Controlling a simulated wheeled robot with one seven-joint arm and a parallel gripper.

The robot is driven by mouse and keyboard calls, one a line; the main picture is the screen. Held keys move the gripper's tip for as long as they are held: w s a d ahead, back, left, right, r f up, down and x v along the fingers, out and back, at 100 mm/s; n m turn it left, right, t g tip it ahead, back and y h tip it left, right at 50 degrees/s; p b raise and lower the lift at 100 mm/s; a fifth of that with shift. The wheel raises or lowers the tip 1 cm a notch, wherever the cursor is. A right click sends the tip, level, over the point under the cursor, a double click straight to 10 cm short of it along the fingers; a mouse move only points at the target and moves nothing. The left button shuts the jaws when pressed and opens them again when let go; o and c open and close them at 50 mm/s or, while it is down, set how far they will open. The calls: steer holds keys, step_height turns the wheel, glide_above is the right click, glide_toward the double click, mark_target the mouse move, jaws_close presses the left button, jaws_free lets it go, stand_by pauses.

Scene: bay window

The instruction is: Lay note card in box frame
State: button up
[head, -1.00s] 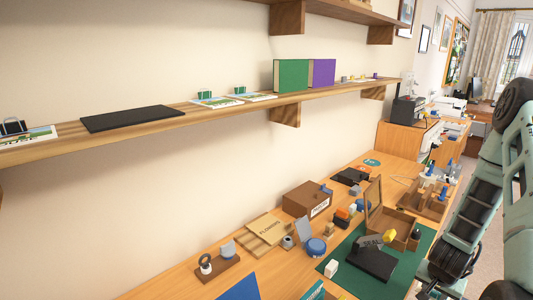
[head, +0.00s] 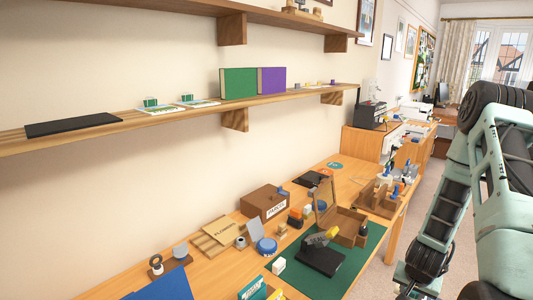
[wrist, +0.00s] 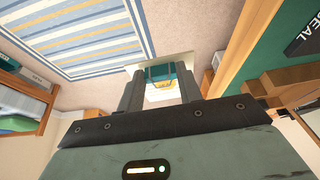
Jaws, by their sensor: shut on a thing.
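My gripper (wrist: 163,88) is shut on a teal clip (wrist: 168,73) in the wrist view. A pale card (wrist: 177,60), taken to be the note card, shows at the clip; most of it is hidden or edge-on. A wooden box with a raised lid (head: 345,226), likely the box frame, stands open on the green mat (head: 365,262) in the head view. A wooden edge (wrist: 285,85) shows at right in the wrist view, apart from the gripper. The gripper's fingers are not clear in the head view.
A black SEAL block (head: 320,260) with a yellow part sits just in front of the box. A parcel box (head: 265,202), a blue round item (head: 266,246) and wooden racks (head: 378,195) crowd the desk. Two clipped cards (head: 163,109) lie on the shelf.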

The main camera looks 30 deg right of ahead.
steer(key=w+a+r+n+y, duration=0.1)
steer(key=w+a+r+n, duration=0.2)
steer(key=w+a, duration=0.3)
steer(key=w+a+r+n+t+y, duration=0.1)
steer(key=w+a+r+n, duration=0.2)
steer(key=a, duration=1)
steer(key=w+a+r+n+t+y, duration=0.1)
steer(key=w+a+r+n+y, duration=0.1)
steer(key=w+a+n, duration=0.4)
steer(key=w+a+r, duration=0.1)
steer(key=w+a, duration=0.1)
steer(key=a, duration=0.2)
steer(key=shift+w+a+n, duration=0.25)
steer(key=shift+w+n, duration=0.05)
steer(key=shift+n, duration=0.1)
